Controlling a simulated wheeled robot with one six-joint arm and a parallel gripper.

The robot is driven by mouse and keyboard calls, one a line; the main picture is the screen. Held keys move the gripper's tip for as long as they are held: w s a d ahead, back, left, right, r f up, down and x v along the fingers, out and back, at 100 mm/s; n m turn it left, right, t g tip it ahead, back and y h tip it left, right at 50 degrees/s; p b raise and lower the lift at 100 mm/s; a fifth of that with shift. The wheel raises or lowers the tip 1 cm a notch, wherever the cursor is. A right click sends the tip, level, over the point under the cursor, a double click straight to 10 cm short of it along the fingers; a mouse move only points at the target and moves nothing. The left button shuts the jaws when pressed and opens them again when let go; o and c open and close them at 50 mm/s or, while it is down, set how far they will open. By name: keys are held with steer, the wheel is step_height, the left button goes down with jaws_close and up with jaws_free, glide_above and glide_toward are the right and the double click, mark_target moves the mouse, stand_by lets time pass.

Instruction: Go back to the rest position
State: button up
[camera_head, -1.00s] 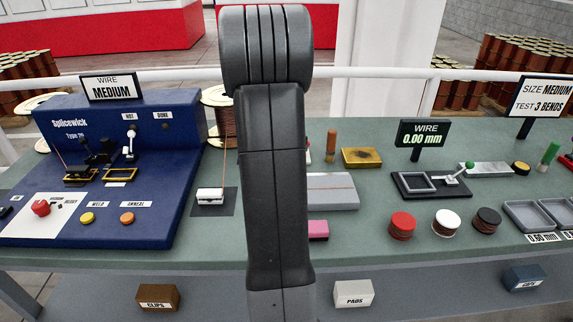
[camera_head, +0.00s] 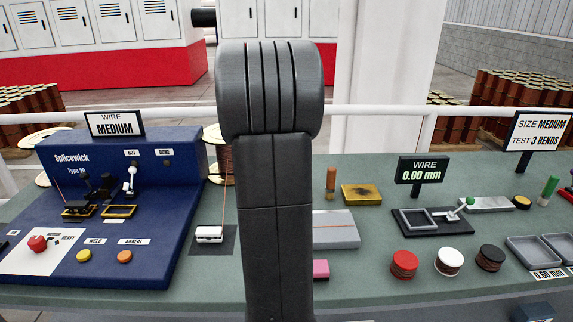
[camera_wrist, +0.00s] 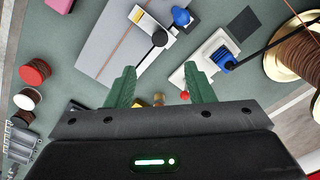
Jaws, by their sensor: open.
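My gripper (camera_wrist: 160,90) shows in the wrist view with its two green fingers spread apart and nothing between them. It is above the bench, near a grey board (camera_wrist: 110,38) and a white device with a blue knob (camera_wrist: 218,58). In the head view my dark arm link stands upright in the middle and hides part of the bench; the gripper itself does not show there.
The blue Splicewick machine (camera_head: 184,150) stands at the left. Red (camera_head: 404,264), white (camera_head: 450,262) and black (camera_head: 490,258) spools stand at the right by a wire gauge (camera_head: 436,220). In the wrist view a large copper-wire spool (camera_wrist: 298,58) is at the right. A white rail runs behind the bench.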

step_height(320, 180, down, 14)
steer(key=shift+r, duration=0.2)
steer(key=shift+d+f, duration=0.2)
steer(key=shift+d+r, duration=0.1)
steer(key=shift+d, duration=0.4)
